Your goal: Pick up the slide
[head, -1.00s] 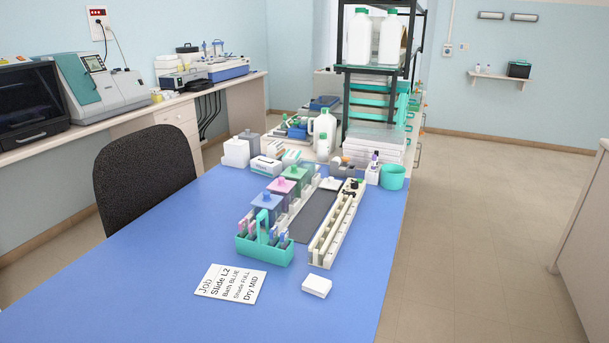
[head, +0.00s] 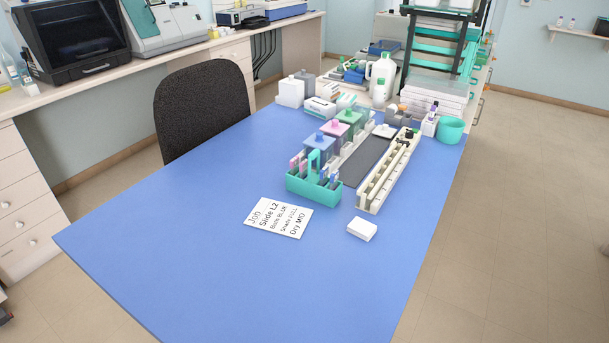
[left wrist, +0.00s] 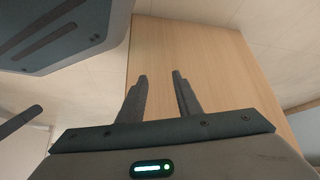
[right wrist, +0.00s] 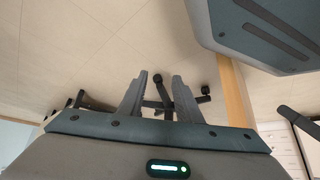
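In the head view a teal carrier (head: 312,190) with an upright handle stands on the blue table and holds several slides (head: 330,176) with coloured ends. A white job card (head: 278,218) lies in front of it and reads Slide L2, Bath BLUE, Shade FULL, Dry MID. Neither gripper shows in the head view. In the left wrist view my left gripper (left wrist: 160,80) has its two fingers apart with nothing between them. In the right wrist view my right gripper (right wrist: 158,80) also has its fingers apart and empty.
Staining jars with blue (head: 320,143), pink (head: 335,130) and green lids stand behind the carrier. A long cream rack (head: 388,172) and a dark mat (head: 365,160) are to the right. A small white block (head: 362,229) sits in front. The table's left front is clear. A black chair (head: 203,108) stands behind.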

